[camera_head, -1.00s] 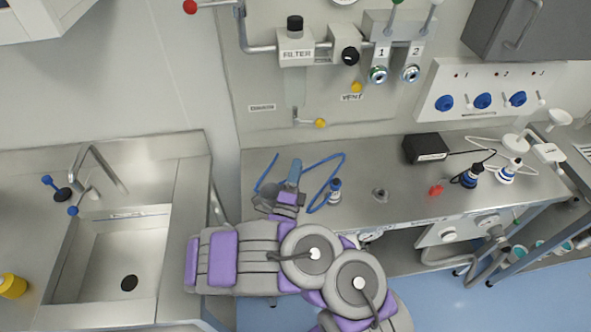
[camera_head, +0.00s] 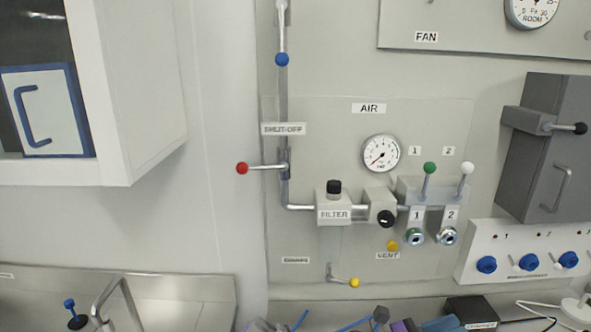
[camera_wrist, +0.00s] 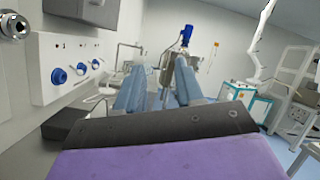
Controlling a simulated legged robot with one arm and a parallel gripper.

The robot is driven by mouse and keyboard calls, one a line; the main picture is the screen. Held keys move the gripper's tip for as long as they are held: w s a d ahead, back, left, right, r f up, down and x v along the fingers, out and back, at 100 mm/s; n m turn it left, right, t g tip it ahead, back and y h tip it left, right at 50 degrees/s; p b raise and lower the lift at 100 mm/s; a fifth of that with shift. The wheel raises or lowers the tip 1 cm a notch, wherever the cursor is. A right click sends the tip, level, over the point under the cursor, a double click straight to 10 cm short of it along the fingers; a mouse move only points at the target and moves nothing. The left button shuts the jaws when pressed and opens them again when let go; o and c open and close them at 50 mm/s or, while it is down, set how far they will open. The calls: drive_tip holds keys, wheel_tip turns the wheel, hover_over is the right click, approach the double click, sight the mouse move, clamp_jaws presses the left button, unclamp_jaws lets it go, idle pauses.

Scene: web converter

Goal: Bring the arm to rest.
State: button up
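My gripper (camera_wrist: 160,78) shows in the wrist view with two blue-grey fingers standing apart and nothing seen between them. It is open. It points along the bench, with the wall panel to its left. In the head view only a small part of my arm shows at the bottom edge, including a bluish piece of the gripper (camera_head: 440,324). The rest of the arm is below the picture.
The black box (camera_head: 472,309) stands on the bench close to my gripper; it also shows in the wrist view (camera_wrist: 66,123). The blue-knob panel (camera_head: 525,250) is on the wall behind. A red-tipped lever (camera_head: 242,168) and yellow-tipped lever (camera_head: 354,282) stick out.

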drive_tip(key=s+d+f+m+g+y, duration=0.2)
drive_tip(key=s+m+g+y, duration=0.75)
drive_tip(key=s+m, duration=0.75)
drive_tip(key=s+a+f+m+t+y, duration=0.1)
drive_tip(key=s+a+m+t+y, duration=0.2)
drive_tip(key=a+y, duration=0.3)
drive_tip(key=s+a+f+m+t+y, duration=0.1)
drive_tip(key=s+a+m+t+y, duration=0.2)
drive_tip(key=a, duration=0.8)
drive_tip(key=s+t+y, duration=0.1)
drive_tip(key=s+y, duration=0.1)
drive_tip(key=y, duration=0.1)
drive_tip(key=shift+s+a+y, duration=0.15)
drive_tip(key=shift+a+y, duration=0.2)
drive_tip(key=shift+a, duration=0.05)
drive_tip(key=shift+f, duration=0.1)
drive_tip(key=shift+c, duration=0.4)
